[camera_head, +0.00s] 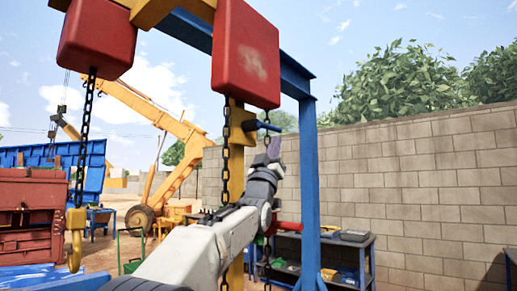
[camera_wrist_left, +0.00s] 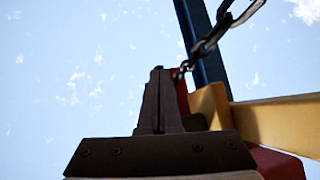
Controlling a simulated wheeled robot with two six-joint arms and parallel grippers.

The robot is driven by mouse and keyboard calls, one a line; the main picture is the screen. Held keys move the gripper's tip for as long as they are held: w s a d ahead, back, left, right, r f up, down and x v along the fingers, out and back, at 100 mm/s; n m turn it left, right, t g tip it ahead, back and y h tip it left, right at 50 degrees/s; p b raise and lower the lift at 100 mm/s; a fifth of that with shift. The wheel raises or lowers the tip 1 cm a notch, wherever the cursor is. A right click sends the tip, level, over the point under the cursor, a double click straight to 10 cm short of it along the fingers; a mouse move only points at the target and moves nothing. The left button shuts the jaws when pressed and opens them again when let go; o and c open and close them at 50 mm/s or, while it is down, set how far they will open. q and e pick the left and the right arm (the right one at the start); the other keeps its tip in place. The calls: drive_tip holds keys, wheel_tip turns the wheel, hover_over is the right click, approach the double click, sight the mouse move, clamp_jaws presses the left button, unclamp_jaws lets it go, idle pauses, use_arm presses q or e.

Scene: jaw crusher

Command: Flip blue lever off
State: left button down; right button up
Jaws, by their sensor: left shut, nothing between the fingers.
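The blue lever (camera_head: 265,126) sticks out to the right from a bracket on the yellow post (camera_head: 237,185), below the right red block. My left gripper (camera_head: 274,142) is raised just below and to the right of the lever; I cannot tell whether they touch. In the left wrist view the fingers of my left gripper (camera_wrist_left: 158,72) are together, pointing up with nothing between them. The blue lever cannot be made out in that view. My right gripper is in neither view.
Two red blocks (camera_head: 246,55) hang overhead with black chains (camera_head: 226,150) below. A blue post (camera_head: 308,190) stands to the right of my gripper. A worktable (camera_head: 345,243) stands by the block wall (camera_head: 420,190). In the left wrist view a yellow beam (camera_wrist_left: 280,124) is close at right.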

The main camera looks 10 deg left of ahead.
use_arm(q)
drive_tip(key=s+a+b, duration=0.2)
drive_tip(key=s+b, duration=0.2)
drive_tip(key=s, duration=0.7)
drive_tip(key=shift+s+r, duration=0.1)
drive_tip(key=shift+s, duration=0.05)
